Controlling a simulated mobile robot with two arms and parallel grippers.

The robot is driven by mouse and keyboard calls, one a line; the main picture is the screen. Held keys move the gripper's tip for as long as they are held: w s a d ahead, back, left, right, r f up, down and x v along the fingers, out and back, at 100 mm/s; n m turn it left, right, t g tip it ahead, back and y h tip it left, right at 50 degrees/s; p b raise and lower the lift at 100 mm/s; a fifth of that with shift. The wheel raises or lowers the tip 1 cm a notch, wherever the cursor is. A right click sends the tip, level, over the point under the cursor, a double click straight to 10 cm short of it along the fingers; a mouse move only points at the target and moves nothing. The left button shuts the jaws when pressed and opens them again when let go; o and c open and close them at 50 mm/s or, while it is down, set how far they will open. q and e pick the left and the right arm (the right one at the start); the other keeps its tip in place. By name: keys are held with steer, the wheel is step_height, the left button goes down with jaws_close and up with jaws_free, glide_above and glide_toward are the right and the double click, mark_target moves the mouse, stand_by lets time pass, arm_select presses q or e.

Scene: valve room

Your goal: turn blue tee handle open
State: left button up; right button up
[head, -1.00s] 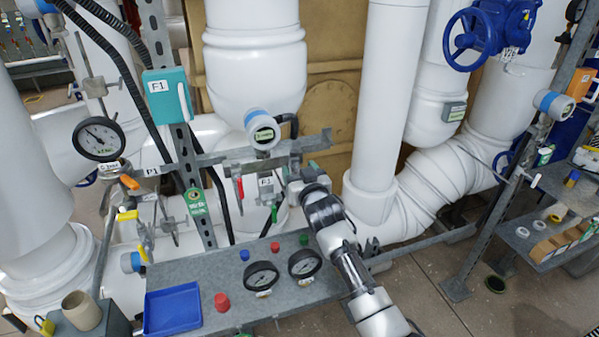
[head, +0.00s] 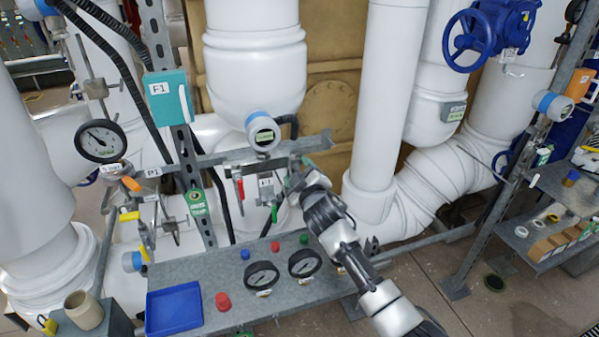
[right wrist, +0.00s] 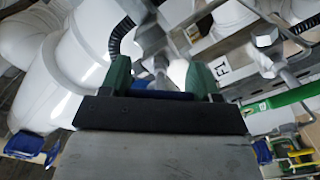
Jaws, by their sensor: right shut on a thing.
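My right gripper (head: 293,178) reaches to the pipe rail behind the grey panel and covers what it holds in the head view. In the right wrist view its green fingertips (right wrist: 160,82) stand on either side of a blue bar, the blue tee handle (right wrist: 160,95). The gripper is shut on this handle. Only a short strip of the blue shows; the rest of the handle and its stem are hidden. My left gripper is in neither view.
A red lever (head: 240,188) and a green lever (head: 275,213) hang just left of my right gripper. Below are two dark gauges (head: 262,275), coloured buttons and a blue tray (head: 174,309). A white pipe (head: 375,100) stands close on the right.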

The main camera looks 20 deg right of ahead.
steer(key=n, duration=0.4)
steer(key=shift+n, duration=0.3)
steer(key=shift+n+p, duration=0.5)
steer(key=shift+n, duration=1.4)
steer(key=o, duration=0.9)
steer(key=shift+s, duration=0.1)
steer(key=s, duration=0.5)
steer(key=s+b, duration=0.1)
steer(key=s, duration=0.4)
steer(key=shift+s+d, duration=0.2)
steer(key=shift+s, duration=0.1)
